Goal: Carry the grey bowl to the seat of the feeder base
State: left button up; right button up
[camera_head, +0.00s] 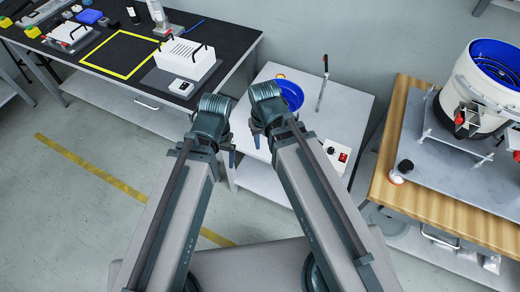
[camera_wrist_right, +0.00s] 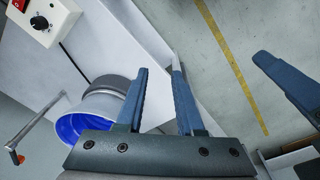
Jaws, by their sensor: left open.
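The grey bowl (camera_wrist_right: 74,122), blue inside, shows at lower left in the right wrist view. A darker grey round base (camera_wrist_right: 112,84) is directly below it; I cannot tell how the bowl is seated. In the head view the bowl's blue inside (camera_head: 291,94) shows on the white table, partly hidden by my right arm. My right gripper (camera_wrist_right: 160,72) is open and empty, with its fingers beside the base and apart from it. My left gripper (camera_head: 229,152) is open, left of the right one near the white table's left edge; one of its fingers shows in the right wrist view.
A control box (camera_head: 337,154) and a thin upright lever (camera_head: 323,82) stand on the white table (camera_head: 345,105). A big white drum (camera_head: 478,85) stands on the wooden table at right. A black workbench (camera_head: 135,90) with a white rack (camera_head: 186,60) is at left.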

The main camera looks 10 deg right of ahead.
jog(key=shift+n+g+h, duration=0.6)
jog(key=shift+n, duration=0.2)
jog(key=s, duration=0.1)
jog(key=s+a, duration=0.1)
jog(key=s, duration=0.1)
jog(key=s+a, duration=0.1)
jog(key=shift+s+a, duration=0.25)
jog(key=shift+r, duration=0.1)
notch_tip(320, 180, up, 6)
jog(key=p, duration=0.6)
